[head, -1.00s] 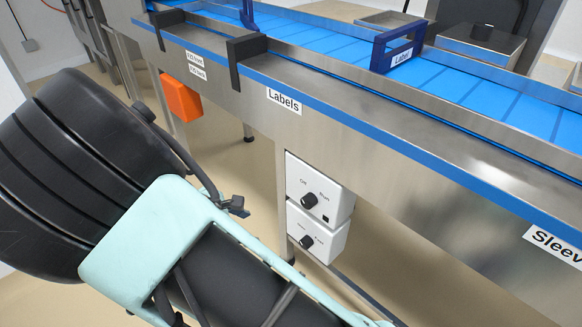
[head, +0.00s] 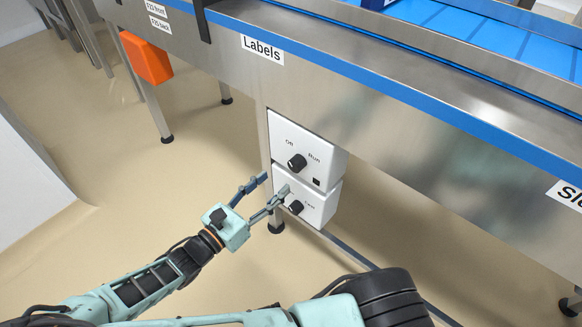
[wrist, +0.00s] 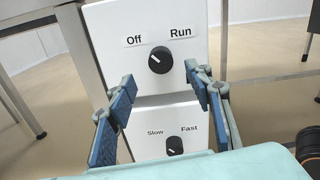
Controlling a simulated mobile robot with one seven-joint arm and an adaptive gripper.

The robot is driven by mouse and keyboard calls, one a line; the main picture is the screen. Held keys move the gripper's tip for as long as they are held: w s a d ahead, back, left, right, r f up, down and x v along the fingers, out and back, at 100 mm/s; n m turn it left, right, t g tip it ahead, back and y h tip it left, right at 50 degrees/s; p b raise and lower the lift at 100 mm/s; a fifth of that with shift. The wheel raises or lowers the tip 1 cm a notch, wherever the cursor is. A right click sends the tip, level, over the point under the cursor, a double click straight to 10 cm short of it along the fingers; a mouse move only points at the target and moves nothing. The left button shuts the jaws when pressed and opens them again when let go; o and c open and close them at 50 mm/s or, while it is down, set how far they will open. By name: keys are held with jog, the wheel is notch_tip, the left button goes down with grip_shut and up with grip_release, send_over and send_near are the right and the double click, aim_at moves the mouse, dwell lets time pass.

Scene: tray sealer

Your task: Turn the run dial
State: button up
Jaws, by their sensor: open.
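The run dial (head: 297,163) is a black knob on the upper white control box (head: 318,150), under the conveyor's edge. In the wrist view the run dial (wrist: 160,60) sits below the words "Off" and "Run", with its white mark pointing up-left toward "Off". My gripper (head: 275,184) is open and empty, in front of the boxes and a little below the run dial in the picture. In the wrist view its two blue-padded fingers (wrist: 160,92) stand apart, one on each side, with the dial between and slightly above their tips. Contact with the dial is not visible.
A second black dial (wrist: 174,145), marked "Slow" and "Fast", is on the lower white box (head: 318,205). An orange box (head: 146,58) hangs at the left. A table leg (head: 267,150) stands beside the boxes. The floor (head: 190,170) to the left is clear.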

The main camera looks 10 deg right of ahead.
aim_at(293, 167)
jog(key=b+x, duration=0.2)
jog(key=x, duration=0.6)
jog(key=shift+w+d, duration=0.15)
jog(key=shift+d, duration=0.05)
jog(key=c, duration=1.2)
jog(key=shift+o, duration=0.2)
